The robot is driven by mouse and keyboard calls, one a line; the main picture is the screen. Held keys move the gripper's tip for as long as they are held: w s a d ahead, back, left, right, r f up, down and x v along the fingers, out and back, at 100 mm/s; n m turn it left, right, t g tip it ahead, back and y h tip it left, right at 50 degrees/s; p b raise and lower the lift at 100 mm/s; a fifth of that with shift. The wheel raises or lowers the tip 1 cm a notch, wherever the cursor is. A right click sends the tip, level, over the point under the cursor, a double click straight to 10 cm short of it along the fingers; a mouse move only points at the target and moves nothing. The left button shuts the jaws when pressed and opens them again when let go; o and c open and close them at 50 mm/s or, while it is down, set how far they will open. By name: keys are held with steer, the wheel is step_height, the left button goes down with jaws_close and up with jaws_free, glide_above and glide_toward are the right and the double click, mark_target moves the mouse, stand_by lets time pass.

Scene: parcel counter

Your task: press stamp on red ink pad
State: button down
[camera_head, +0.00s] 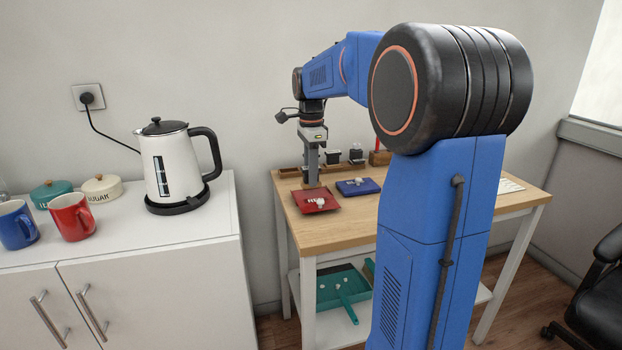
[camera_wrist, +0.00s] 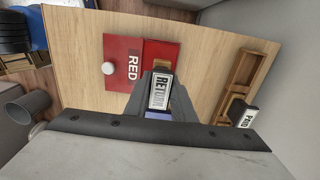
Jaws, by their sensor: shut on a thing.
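The red ink pad (camera_head: 329,206) lies on the wooden table; it has a white knob and lettering. In the wrist view the part marked RED (camera_wrist: 121,84) sits beside a second red part (camera_wrist: 168,50). My gripper (camera_head: 311,182) points down at the pad's back edge in the head view. In the wrist view my gripper (camera_wrist: 158,100) is shut on a stamp with a white RETURN label (camera_wrist: 161,91). The stamp overlaps the second red part there. Its underside is hidden, so I cannot tell whether it touches the pad.
A blue ink pad (camera_head: 350,190) lies right of the red one. A wooden rack (camera_wrist: 236,82) is near a PAID stamp (camera_wrist: 242,114). Other stamps (camera_head: 355,154) stand at the table's back. A kettle (camera_head: 176,165) stands on the left cabinet. The table front is clear.

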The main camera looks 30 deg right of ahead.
steer(key=shift+r, duration=2)
steer(key=c, duration=2.5)
jaws_free()
